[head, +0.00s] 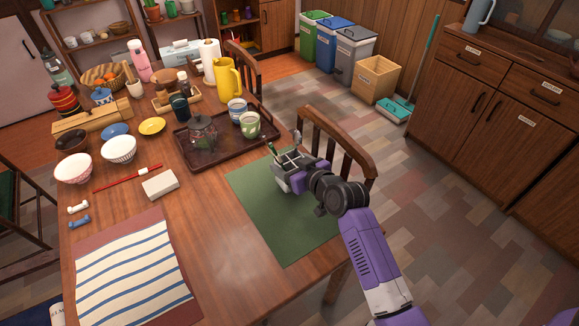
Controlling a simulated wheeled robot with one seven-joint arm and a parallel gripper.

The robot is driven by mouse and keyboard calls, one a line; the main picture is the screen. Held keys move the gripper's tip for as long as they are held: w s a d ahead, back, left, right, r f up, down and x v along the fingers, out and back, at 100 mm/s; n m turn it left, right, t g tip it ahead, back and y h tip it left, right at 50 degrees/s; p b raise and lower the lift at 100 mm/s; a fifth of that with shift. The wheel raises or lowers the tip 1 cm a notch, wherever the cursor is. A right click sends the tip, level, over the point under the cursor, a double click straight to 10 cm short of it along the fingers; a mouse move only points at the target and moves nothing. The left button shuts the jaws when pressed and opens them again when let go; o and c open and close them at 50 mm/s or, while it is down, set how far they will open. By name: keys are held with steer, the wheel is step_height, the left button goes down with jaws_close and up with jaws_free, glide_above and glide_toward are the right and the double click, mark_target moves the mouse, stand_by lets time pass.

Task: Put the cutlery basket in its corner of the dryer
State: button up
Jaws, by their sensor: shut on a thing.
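My gripper (291,160) is over the far part of the green mat (290,228), near the table's right edge. It is shut on a small grey container, which looks like the cutlery basket (281,181). A green-handled piece and a silvery piece stick up from it. The gripper and wrist hide much of the basket, and I cannot tell whether its bottom touches the mat. I cannot make out a dish dryer or its corner in this view.
A brown tray (187,152) with a glass lantern and two cups (250,125) lies just left of the basket. A wooden chair back (335,140) stands close on the right. Bowls, a white block (160,185) and a striped cloth (135,270) lie left. The mat's near part is clear.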

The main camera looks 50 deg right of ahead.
step_height(320, 180, up, 18)
steer(key=p, duration=0.2)
steer(key=shift+r, duration=0.25)
